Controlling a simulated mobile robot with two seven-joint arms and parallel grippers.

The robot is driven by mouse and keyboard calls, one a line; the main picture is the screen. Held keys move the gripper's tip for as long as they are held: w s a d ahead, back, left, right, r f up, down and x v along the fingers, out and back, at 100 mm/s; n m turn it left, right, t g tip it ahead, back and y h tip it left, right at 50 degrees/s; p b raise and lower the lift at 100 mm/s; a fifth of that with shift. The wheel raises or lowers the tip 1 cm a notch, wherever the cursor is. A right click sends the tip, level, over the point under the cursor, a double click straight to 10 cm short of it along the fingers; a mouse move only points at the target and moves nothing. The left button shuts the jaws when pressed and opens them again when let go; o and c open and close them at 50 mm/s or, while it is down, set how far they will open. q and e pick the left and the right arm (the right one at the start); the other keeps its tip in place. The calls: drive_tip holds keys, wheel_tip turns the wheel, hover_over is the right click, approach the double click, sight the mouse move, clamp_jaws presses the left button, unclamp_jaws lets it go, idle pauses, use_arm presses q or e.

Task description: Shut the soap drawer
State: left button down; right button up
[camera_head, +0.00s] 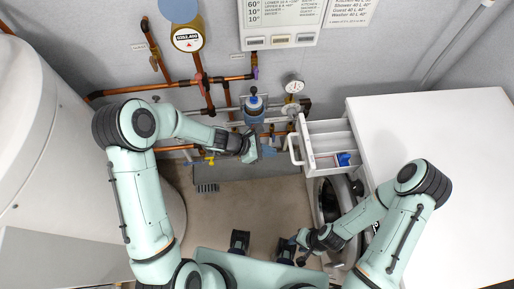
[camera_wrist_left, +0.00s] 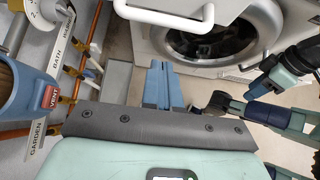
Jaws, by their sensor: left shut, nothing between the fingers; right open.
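The soap drawer (camera_head: 324,136) is a white tray with compartments, pulled out from the left side of the white washing machine (camera_head: 435,150). Its white loop handle (camera_head: 293,150) faces my left gripper (camera_head: 267,151). A blue piece (camera_head: 344,159) sits in the drawer. My left gripper is shut and empty, just left of the handle and apart from it in the head view. In the left wrist view its blue fingers (camera_wrist_left: 160,82) are together, with the handle (camera_wrist_left: 165,18) beyond them. My right gripper (camera_head: 300,246) is low, near the machine's front, open; its fingers are small and dark.
The round washer door (camera_wrist_left: 208,35) lies below the drawer. Copper pipes (camera_head: 180,85), valves and a gauge (camera_head: 293,86) line the wall behind my left gripper. A large white tank (camera_head: 70,130) stands at the left. The floor (camera_head: 240,205) between is mostly clear.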

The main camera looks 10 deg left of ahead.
sight(303, 147)
use_arm(q)
drive_tip(key=d, duration=0.1)
drive_tip(key=w+d, duration=0.1)
drive_tip(key=d+p, duration=0.1)
drive_tip(key=shift+w+d+r, duration=0.2)
drive_tip(key=shift+d+r, duration=0.15)
drive_tip(key=shift+d, duration=0.05)
use_arm(e)
drive_tip(key=shift+w+r, duration=0.25)
drive_tip(key=shift+r, duration=0.15)
